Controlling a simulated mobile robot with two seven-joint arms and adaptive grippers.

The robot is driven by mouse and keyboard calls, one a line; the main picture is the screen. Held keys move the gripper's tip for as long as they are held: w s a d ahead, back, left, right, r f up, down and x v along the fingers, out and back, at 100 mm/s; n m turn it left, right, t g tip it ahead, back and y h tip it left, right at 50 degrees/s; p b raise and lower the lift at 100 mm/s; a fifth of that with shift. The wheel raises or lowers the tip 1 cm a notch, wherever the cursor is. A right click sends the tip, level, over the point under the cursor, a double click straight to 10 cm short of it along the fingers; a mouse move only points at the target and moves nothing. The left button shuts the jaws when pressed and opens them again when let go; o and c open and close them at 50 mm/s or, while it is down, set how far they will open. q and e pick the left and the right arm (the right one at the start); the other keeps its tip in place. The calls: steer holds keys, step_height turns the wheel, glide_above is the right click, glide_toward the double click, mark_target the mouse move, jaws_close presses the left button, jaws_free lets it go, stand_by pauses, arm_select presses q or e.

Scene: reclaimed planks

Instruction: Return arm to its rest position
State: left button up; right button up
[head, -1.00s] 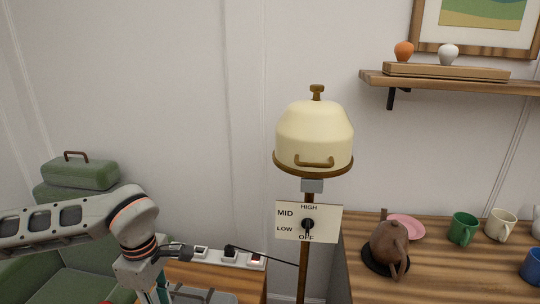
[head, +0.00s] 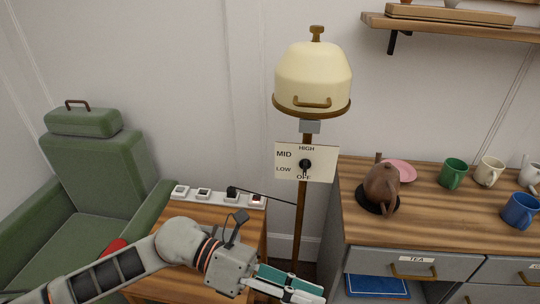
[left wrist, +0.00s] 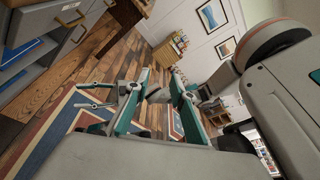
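My left arm comes in from the lower left in the head view, low in front of the wooden side table. Its left gripper (head: 300,287) points right, in front of the lamp pole (head: 300,235). In the left wrist view the two teal-padded fingers of the left gripper (left wrist: 160,82) stand apart with nothing between them, over open floor. The gripper is open and holds nothing.
A green armchair (head: 95,165) stands left. A power strip (head: 218,195) with a black plug lies on the side table (head: 190,215). Right is a drawer cabinet (head: 440,225) with a brown teapot (head: 381,188) and mugs. The wrist view shows a rug (left wrist: 60,130) and plank floor.

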arm_select(q)
steer(key=w+r+n+t+h, duration=0.55)
steer(key=w+n+t, duration=0.25)
steer(key=n+t, duration=0.5)
steer(key=w+a+f+n+t+y+p, duration=0.1)
steer(key=w+a+f+n+t+y, duration=0.35)
steer(key=n, duration=0.55)
steer(key=w+a+f+n+t+y, duration=0.1)
steer(key=a+f+n+t+y, duration=0.3)
steer(key=a+f+n, duration=0.5)
steer(key=s+a+f+n+g+y, duration=0.3)
steer(key=s+a+f+n+y, duration=0.2)
steer(key=f, duration=0.6)
steer(key=s+a+f+n+g+y, duration=0.3)
steer(key=s+a+f+n, duration=0.5)
steer(key=f, duration=0.3)
steer(key=shift+s+f+y, duration=0.35)
steer(key=shift+y, duration=0.55)
